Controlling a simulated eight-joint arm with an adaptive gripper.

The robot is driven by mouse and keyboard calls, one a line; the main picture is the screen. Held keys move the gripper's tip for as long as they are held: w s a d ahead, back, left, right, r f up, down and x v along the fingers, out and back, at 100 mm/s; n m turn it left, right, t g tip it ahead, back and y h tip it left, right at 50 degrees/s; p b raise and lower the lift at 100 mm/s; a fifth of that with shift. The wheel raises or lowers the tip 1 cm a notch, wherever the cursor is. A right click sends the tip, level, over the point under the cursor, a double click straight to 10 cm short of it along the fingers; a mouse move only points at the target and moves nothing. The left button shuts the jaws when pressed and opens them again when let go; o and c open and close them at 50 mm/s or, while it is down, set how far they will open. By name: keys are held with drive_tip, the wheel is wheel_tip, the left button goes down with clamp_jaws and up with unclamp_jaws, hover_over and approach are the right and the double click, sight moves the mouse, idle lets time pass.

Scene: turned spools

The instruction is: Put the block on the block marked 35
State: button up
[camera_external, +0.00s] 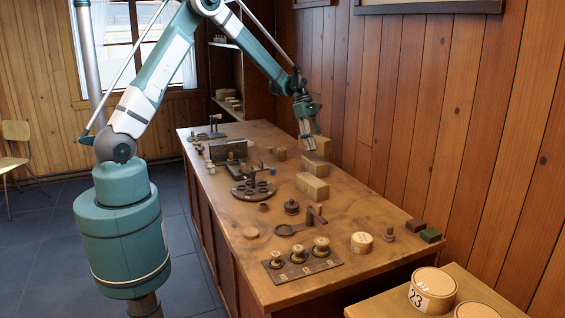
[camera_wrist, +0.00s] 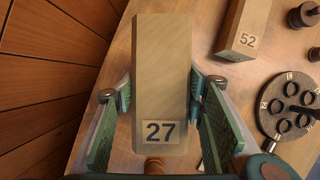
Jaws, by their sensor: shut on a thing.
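A long pale wooden block marked 27 (camera_wrist: 160,80) lies between the two green-padded fingers of my gripper (camera_wrist: 161,92) in the wrist view. My gripper (camera_external: 308,142) is shut on it, near the back right of the bench. In the external view the held block (camera_external: 321,146) shows beside the fingers, just above another pale block (camera_external: 314,164); I cannot tell if they touch. A block marked 52 (camera_wrist: 243,28) lies apart to the right in the wrist view, and a pale block (camera_external: 312,188) sits nearer the camera outside. No mark 35 is readable.
A round dark holder with holes (camera_wrist: 292,105) stands right of the blocks in the wrist view. Spools in a dark board (camera_external: 302,262), a round pale box (camera_external: 361,243) and small dark blocks (camera_external: 430,235) occupy the bench's near end. A plank wall (camera_external: 440,110) runs close behind.

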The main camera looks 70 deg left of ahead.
sight(315, 151)
drive_tip(key=shift+f, duration=0.3)
drive_tip(key=shift+f, duration=1.9)
drive_tip(key=shift+f, duration=0.15)
drive_tip(key=o, duration=1.1)
drive_tip(key=shift+c, duration=0.2)
drive_tip(key=shift+r, duration=0.2)
drive_tip(key=v, duration=1.2)
drive_tip(key=shift+s+f, duration=0.1)
